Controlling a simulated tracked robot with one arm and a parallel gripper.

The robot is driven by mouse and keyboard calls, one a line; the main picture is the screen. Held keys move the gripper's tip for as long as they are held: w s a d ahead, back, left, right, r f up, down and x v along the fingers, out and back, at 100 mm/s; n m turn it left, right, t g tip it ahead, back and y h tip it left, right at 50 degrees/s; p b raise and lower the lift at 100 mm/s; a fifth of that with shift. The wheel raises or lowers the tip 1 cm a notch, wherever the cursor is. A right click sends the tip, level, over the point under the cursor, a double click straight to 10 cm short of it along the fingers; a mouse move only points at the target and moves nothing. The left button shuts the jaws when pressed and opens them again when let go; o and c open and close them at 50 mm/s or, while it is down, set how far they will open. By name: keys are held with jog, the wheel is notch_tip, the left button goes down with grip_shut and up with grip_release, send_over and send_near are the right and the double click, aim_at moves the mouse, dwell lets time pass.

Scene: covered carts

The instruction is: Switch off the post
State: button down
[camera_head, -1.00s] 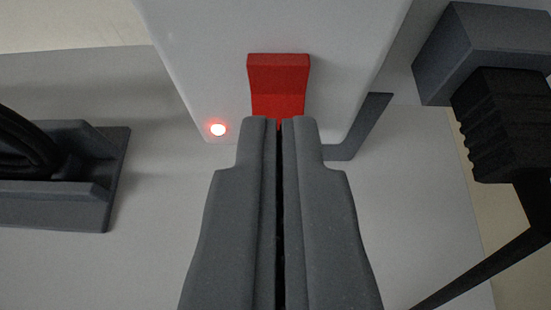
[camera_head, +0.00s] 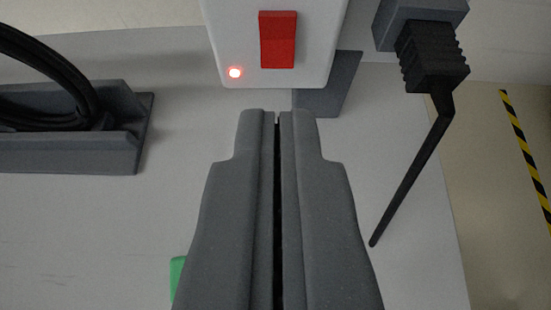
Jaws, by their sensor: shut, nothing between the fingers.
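The white post (camera_head: 223,35) stands at the top middle of the head view. On its face is a red rocker switch (camera_head: 278,40), now fully in view. My gripper (camera_head: 278,114) is shut and empty. Its fingertips show below the post in the picture, apart from the switch.
A grey tray (camera_head: 120,150) with coiled black cable (camera_head: 50,60) is at left. A black plug (camera_head: 432,55) with its cord sits in a grey block (camera_head: 425,12) at right. A green piece (camera_head: 177,275) shows beside my gripper. Yellow-black tape (camera_head: 525,150) marks the floor.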

jog(key=shift+v, duration=1.7)
